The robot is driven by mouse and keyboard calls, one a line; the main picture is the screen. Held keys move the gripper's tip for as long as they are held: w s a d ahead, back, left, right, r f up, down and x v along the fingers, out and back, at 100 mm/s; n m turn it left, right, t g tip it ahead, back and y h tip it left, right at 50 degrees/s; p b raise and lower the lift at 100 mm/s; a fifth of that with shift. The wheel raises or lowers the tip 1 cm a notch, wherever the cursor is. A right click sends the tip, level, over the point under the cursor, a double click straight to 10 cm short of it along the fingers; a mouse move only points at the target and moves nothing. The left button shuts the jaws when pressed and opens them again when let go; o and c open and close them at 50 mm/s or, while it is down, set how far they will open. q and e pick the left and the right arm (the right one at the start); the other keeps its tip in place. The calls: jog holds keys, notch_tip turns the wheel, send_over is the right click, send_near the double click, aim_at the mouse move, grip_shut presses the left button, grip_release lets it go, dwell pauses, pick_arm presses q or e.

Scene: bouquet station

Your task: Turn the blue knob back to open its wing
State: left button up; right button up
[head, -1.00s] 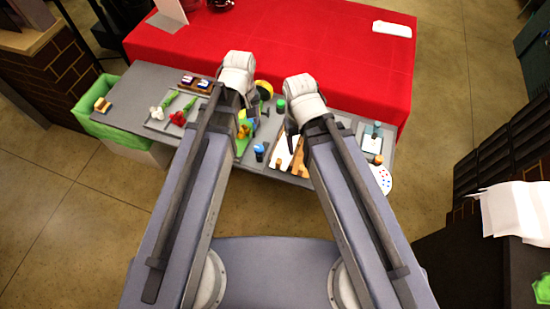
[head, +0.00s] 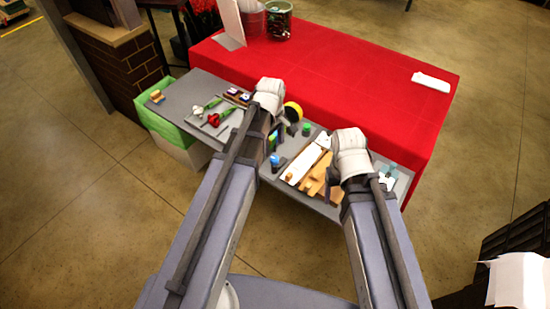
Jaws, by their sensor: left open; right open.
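The blue knob (head: 277,160) stands on the grey table, just right of my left forearm. The green knob (head: 306,129) is farther back and to the right. A white panel with wooden edging (head: 305,162) lies right of the blue knob, with tan wooden pieces (head: 318,181) on it; I cannot tell which part is the blue knob's wing. My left gripper (head: 288,126) is behind the blue knob, apart from it, its fingers mostly hidden by the wrist. My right gripper (head: 333,174) is open above the right part of the wooden pieces. Neither visibly holds anything.
The grey table (head: 186,84) carries red and white flowers (head: 214,119) at left and a yellow round item (head: 293,112) by my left wrist. A red-covered table (head: 340,70) stands directly behind. A green-lined bin (head: 165,125) is at the left end.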

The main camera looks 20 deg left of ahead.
aim_at(274, 159)
pick_arm(q)
notch_tip(274, 159, down, 7)
jog(key=b, duration=0.7)
jog(key=shift+w+d+f, duration=0.1)
jog(key=shift+w+f, duration=0.05)
jog(key=shift+c, duration=0.3)
grip_shut()
